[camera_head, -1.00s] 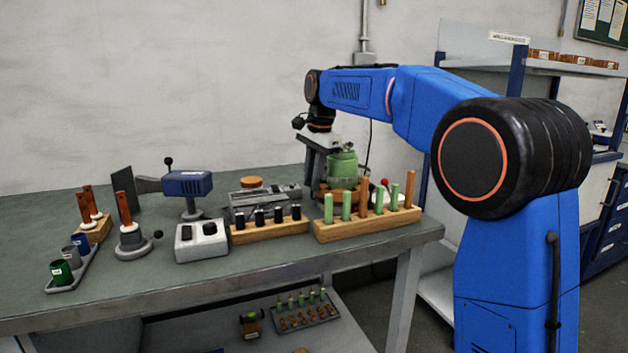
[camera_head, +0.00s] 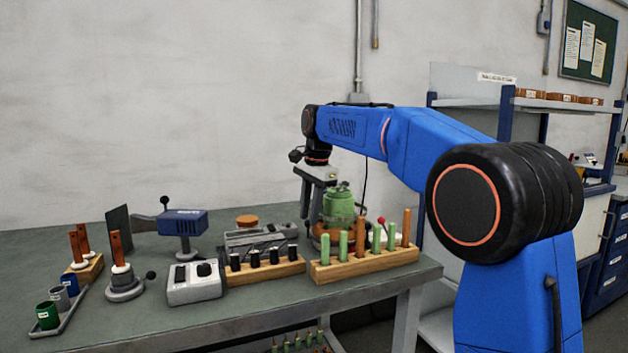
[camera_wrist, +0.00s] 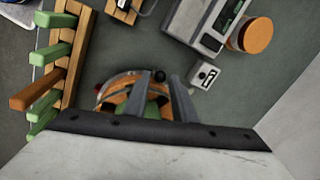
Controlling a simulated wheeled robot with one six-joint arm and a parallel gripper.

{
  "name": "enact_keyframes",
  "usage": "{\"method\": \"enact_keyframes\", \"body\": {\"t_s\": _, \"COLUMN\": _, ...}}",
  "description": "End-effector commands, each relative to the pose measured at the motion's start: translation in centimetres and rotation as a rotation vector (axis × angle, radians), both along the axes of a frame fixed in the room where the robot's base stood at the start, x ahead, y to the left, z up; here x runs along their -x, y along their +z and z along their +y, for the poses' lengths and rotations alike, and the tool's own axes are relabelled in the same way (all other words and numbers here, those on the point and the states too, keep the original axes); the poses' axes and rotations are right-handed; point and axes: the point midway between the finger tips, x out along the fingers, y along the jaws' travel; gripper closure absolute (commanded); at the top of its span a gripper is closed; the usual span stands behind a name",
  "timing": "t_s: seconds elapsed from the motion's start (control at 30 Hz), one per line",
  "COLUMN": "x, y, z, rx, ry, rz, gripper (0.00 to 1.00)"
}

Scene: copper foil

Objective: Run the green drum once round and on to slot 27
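The green drum (camera_head: 338,208) stands upright on a round copper-coloured base at the back right of the bench. My gripper (camera_head: 310,195) is over the drum's left side in the head view, pointing down. In the wrist view my gripper's two grey fingers (camera_wrist: 162,92) are apart, with a small black knob (camera_wrist: 160,75) showing in the gap near their tips. The green drum (camera_wrist: 153,110) and a copper-coloured ring (camera_wrist: 115,94) show beneath and between the fingers. Contact cannot be told. Slot numbers are not readable.
A wooden rack (camera_head: 365,265) with green and brown pegs stands just in front of the drum. Left of it are a rack of black-topped pegs (camera_head: 264,270), a grey control box (camera_head: 193,284) and a blue device (camera_head: 182,222). A red-tipped lever (camera_head: 381,221) stands close right.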

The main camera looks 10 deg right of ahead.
Motion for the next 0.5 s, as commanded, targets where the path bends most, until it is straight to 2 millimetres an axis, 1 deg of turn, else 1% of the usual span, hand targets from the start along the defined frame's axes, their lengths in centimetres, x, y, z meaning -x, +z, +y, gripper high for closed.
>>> {"method": "enact_keyframes", "body": {"t_s": 0.03, "x": 0.1, "y": 1.0, "z": -0.1, "rx": -0.001, "ry": 0.0, "rz": -0.003, "gripper": 0.76}}
{"method": "enact_keyframes", "body": {"t_s": 0.5, "x": 1.6, "y": 10.2, "z": -1.0, "rx": -0.001, "ry": 0.0, "rz": -0.004, "gripper": 0.76}}
